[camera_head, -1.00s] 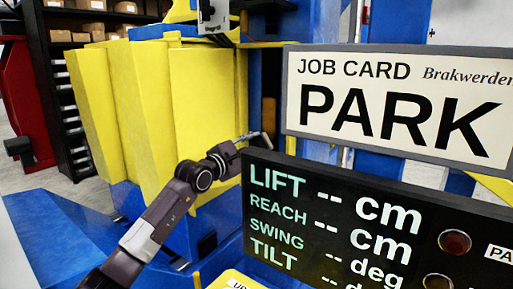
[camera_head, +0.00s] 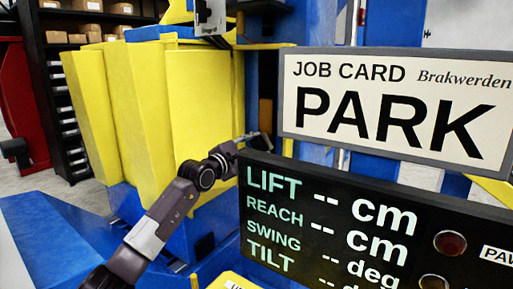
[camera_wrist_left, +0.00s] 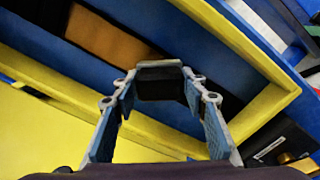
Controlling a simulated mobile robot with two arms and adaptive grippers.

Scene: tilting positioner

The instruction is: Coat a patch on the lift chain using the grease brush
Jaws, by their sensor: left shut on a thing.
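My left gripper (camera_head: 254,138) reaches in from the lower left, in front of the machine's yellow panels, its tip close to the left edge of the job card. In the left wrist view the gripper (camera_wrist_left: 160,85) has its blue-padded fingers spread around a dark block (camera_wrist_left: 160,88) with a grey top edge. It is shut on this block; I cannot tell whether it is the grease brush. I cannot make out the lift chain. My right gripper is not in view.
A job card reading PARK (camera_head: 390,110) and a black readout panel (camera_head: 320,225) with blank values stand close on the right. Folded yellow panels (camera_head: 140,110) fill the left. A shelf with boxes (camera_head: 80,40) is behind. A yellow frame (camera_wrist_left: 265,110) surrounds a recess in the wrist view.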

